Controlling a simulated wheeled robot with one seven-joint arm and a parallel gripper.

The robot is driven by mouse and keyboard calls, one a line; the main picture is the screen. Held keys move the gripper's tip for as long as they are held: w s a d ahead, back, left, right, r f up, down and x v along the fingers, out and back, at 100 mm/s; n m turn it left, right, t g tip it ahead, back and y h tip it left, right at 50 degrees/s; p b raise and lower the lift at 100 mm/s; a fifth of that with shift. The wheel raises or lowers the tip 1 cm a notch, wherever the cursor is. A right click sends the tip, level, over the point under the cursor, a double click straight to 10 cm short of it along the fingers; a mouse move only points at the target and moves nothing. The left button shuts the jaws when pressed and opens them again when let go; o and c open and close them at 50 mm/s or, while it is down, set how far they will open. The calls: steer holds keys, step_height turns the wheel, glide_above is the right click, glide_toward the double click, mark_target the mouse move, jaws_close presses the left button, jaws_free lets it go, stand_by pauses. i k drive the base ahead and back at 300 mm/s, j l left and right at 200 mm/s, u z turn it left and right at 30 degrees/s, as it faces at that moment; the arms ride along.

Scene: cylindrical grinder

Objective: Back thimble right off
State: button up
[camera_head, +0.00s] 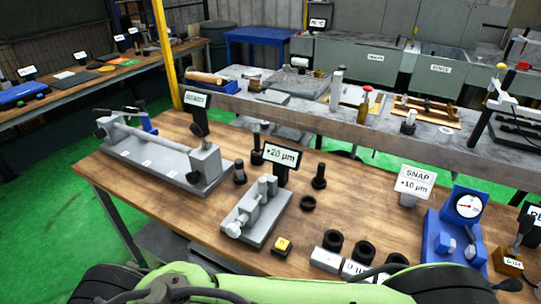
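A small grey gauge fixture (257,212) with upright blocks sits on the wooden bench, in front of a black display reading "+20 µm" (281,156). A pale round knob (233,229) at its front-left end looks like the thimble. The gap between its measuring faces is too small to make out. My gripper is not in view; only green and black parts of my own body show along the bottom edge.
A long grey fixture (160,158) lies on the bench's left. A yellow-topped button (282,246), black rings (308,202) and a dark plug (319,177) surround the small fixture. A blue dial gauge (455,235) stands right. Bare wood (370,205) lies between.

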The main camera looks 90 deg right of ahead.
mark_target(233, 231)
steer(key=l+z, duration=0.15)
steer(key=z, duration=2.65)
steer(key=l, duration=0.1)
